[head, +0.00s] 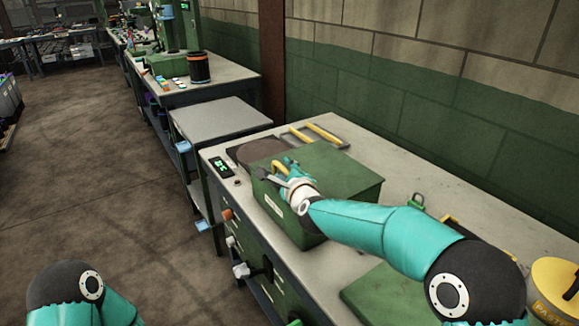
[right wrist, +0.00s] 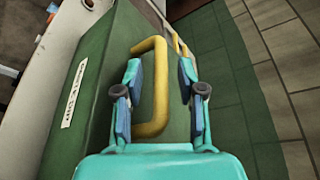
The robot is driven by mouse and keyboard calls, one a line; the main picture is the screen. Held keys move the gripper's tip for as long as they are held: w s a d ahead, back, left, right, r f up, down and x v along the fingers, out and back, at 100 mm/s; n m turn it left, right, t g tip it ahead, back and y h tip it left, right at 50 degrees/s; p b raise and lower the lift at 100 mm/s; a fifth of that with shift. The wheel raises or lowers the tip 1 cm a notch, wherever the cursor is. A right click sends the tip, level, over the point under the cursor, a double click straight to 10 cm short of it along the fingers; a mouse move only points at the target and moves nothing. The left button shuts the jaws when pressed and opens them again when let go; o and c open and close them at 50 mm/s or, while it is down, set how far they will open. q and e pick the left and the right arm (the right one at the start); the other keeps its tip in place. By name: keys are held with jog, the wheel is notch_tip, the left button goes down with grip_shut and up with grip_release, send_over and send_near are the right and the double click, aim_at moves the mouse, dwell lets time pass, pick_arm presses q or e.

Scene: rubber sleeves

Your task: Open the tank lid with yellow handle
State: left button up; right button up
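The green box-shaped tank lid (head: 340,178) sits on the grey bench, looking closed. Its yellow handle (head: 279,170) is near the left end of its top. The handle also shows in the right wrist view (right wrist: 162,88), where a pale label marks the lid's side. My right gripper (head: 290,166) is at the handle. In the right wrist view its fingers (right wrist: 159,88) are spread on either side of the handle's long bar, with gaps visible. Contact is not clear. Of my left arm only a link shows at bottom left; its gripper is out of frame.
A small black display (head: 222,168) sits left of the tank. A frame with a yellow bar (head: 322,133) lies behind it, near the green block wall. Another green lid (head: 385,298) and a yellow container (head: 553,288) stand at the right. Floor is clear at left.

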jog(key=shift+w+a+f, duration=0.1)
jog(key=shift+w, duration=0.35)
grip_shut()
